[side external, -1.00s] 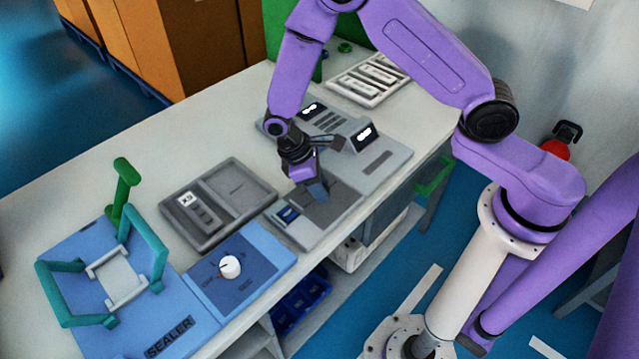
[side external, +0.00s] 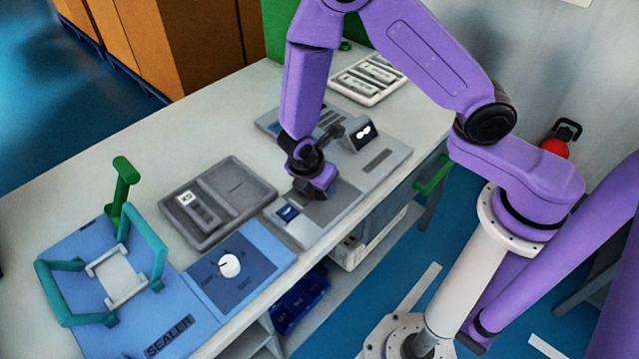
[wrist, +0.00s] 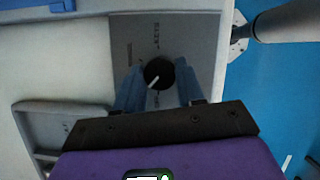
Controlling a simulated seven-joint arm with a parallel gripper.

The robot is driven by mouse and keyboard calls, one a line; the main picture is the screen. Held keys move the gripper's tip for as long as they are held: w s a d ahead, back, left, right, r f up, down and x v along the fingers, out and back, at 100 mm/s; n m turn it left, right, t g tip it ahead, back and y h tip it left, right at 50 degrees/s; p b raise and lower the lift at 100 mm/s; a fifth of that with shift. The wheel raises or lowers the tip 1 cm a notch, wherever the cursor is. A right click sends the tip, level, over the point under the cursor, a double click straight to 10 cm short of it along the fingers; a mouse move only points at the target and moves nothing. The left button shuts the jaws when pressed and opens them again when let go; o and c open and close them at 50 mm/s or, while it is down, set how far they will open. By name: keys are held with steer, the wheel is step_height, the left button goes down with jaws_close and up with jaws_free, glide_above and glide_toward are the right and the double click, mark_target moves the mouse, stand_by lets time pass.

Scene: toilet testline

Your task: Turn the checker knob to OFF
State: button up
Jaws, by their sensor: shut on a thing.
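The checker knob (wrist: 157,72) is a round black knob with a white pointer line, on a grey panel (wrist: 205,40) in the wrist view. Its pointer points to the lower left there. My gripper (wrist: 158,80) is shut on the knob, with one blue-grey finger on each side of it. The label text around the knob is too small to read. In the side view my gripper (side external: 315,193) is down at the grey checker unit (side external: 345,205) and hides the knob.
A small screen (side external: 288,213) sits on the checker's front left. A grey tray (side external: 240,187) and a blue sealer (side external: 150,315) with a white knob (side external: 229,265) and teal frame stand to the left. A raised display (side external: 362,134) stands behind the gripper.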

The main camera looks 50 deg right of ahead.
steer(key=n+t, duration=0.1)
steer(key=n, duration=0.2)
steer(key=n+t+y, duration=0.1)
steer(key=n, duration=0.3)
steer(key=shift+s, duration=0.15)
steer(key=shift+y, duration=0.3)
steer(key=o, duration=1)
steer(key=v, duration=1.7)
steer(key=shift+s+r, duration=0.1)
steer(key=shift+s, duration=0.3)
